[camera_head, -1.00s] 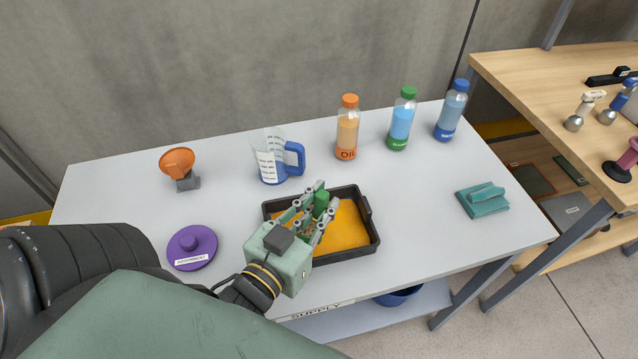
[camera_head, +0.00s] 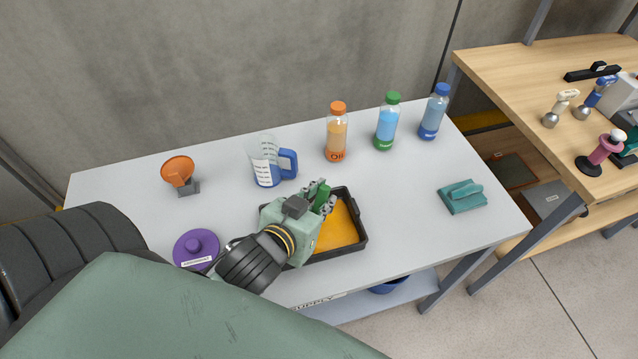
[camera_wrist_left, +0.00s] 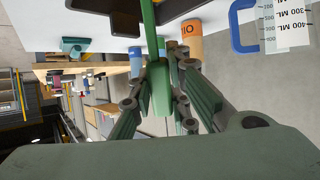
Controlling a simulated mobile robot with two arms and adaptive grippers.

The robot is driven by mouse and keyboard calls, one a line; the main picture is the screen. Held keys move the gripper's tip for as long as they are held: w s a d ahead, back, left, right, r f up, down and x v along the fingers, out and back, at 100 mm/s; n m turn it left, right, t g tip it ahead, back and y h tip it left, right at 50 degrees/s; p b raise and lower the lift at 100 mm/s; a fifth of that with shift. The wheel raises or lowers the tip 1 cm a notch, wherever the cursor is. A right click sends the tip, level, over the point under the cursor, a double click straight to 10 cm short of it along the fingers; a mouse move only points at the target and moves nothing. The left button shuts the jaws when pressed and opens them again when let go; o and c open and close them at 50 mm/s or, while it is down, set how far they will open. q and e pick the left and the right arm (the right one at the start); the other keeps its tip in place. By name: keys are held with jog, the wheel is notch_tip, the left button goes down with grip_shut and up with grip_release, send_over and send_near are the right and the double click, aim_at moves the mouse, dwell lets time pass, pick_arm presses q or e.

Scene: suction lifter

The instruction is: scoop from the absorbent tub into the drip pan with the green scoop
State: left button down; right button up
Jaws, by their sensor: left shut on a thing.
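My left gripper (camera_head: 322,200) is over the left part of the black drip pan (camera_head: 361,238), which has an orange-yellow bottom. It is shut on the green scoop, whose handle (camera_head: 323,194) stands up between the fingers. In the left wrist view the green handle (camera_wrist_left: 160,88) runs between the fingers (camera_wrist_left: 165,105); the scoop's bowl is hidden. My right gripper is not in view.
Behind the pan stand a measuring jug (camera_head: 268,165), an orange oil bottle (camera_head: 336,135), a green-capped bottle (camera_head: 387,122) and a blue bottle (camera_head: 434,112). The table between pan and cloth is clear.

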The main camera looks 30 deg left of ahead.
pick_arm(q)
jog(key=shift+w+f+g+p, duration=0.15)
jog(key=shift+w+g+p, duration=0.95)
jog(key=shift+p, duration=1.7)
jog(key=w+f+g+p, duration=0.1)
jog(key=g, duration=0.2)
jog(key=w+f+g+p, duration=0.1)
jog(key=f+g, duration=0.1)
jog(key=g, duration=0.1)
jog(key=w+f+g+p, duration=0.1)
jog(key=w+g+p, duration=0.1)
jog(key=g, duration=0.2)
jog(key=shift+a+f+h, duration=0.15)
jog(key=shift+f+h, duration=0.25)
jog(key=f+g, duration=0.1)
jog(key=g, duration=0.2)
jog(key=shift+f, duration=0.35)
jog(key=shift+f+g+b, duration=0.5)
jog(key=shift+f+g, duration=0.1)
jog(key=shift+g, duration=0.5)
jog(key=shift+w, duration=0.1)
